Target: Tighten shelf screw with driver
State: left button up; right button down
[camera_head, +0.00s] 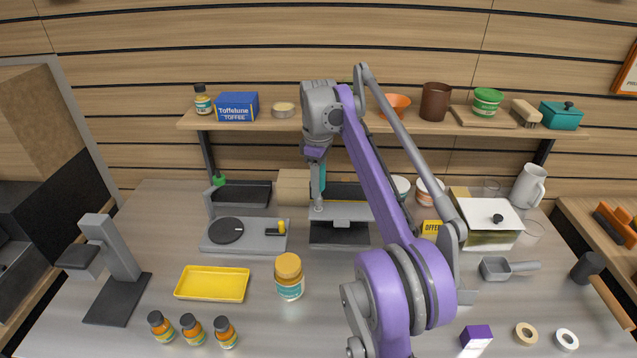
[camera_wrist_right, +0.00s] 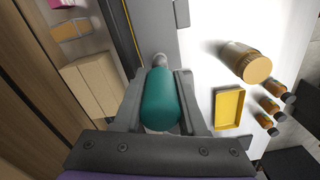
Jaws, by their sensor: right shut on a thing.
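My right gripper (camera_head: 318,196) hangs in front of the back of the counter, below the wall shelf (camera_head: 300,127). In the wrist view the right gripper (camera_wrist_right: 160,75) is shut on the driver, whose thick teal handle (camera_wrist_right: 162,98) lies between the two fingers. A small silver end shows beyond the handle. In the head view only a teal strip of the driver (camera_head: 322,178) shows beside the finger. Two dark brackets hold the shelf; a green piece (camera_head: 219,181) shows near the left bracket's lower end. I cannot make out the shelf screw. My left gripper is not in view.
A grey scale-like stand (camera_head: 340,236) is below the right gripper. A yellow tray (camera_head: 212,284), an orange-lidded jar (camera_head: 289,276) and several small bottles stand in front. Shelf goods stand above; the front centre counter has free room.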

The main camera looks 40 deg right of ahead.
jog(key=n, duration=0.5)
jog(key=shift+n, duration=0.4)
jog(key=shift+n, duration=0.8)
jog(key=n, duration=0.4)
jog(key=shift+n, duration=1.2)
jog(key=shift+r+p, duration=0.1)
jog(key=shift+p, duration=0.3)
